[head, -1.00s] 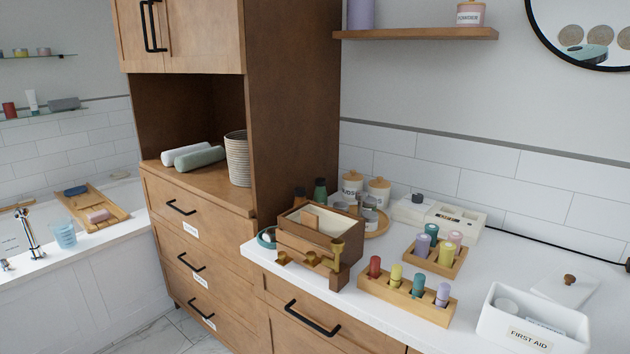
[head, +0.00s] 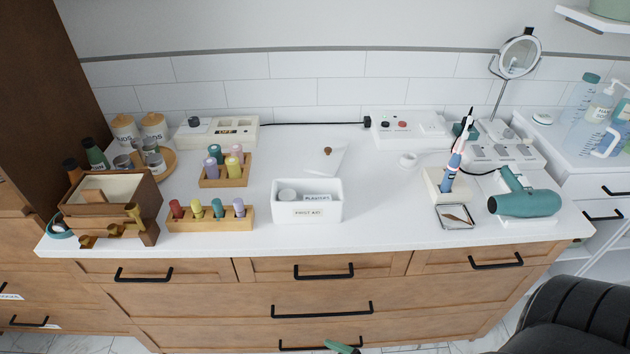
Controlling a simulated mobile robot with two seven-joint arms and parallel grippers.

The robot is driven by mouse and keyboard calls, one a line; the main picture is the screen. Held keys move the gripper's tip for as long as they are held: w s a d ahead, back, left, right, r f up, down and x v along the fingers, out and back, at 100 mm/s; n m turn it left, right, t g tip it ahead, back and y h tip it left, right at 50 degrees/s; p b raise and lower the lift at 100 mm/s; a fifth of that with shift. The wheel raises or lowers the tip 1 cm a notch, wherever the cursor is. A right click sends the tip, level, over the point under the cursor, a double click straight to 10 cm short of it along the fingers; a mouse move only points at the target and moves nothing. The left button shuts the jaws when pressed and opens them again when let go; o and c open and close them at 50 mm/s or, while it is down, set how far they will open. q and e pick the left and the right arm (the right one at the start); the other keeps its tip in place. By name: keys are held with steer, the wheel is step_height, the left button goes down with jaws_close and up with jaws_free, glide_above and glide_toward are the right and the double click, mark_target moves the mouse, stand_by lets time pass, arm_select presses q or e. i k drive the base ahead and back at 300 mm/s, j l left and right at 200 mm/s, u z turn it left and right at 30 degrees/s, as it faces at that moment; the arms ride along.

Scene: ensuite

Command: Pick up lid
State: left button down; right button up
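A white flat lid (head: 322,164) with a small brown knob lies on the white counter, behind the first aid box. The first aid box (head: 307,213) is white, open at the top, and holds a round white item and a labelled pack. The lid lies apart from the box, with clear counter around it.
A wooden holder (head: 207,225) with coloured bottles stands left of the box, and a wooden drawer box (head: 110,198) farther left. A teal hair dryer (head: 527,203) and toothbrush stand (head: 446,190) are at right. A black padded shape (head: 580,310) fills the lower right corner.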

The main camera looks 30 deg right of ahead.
mark_target(327, 158)
steer(key=z, duration=1)
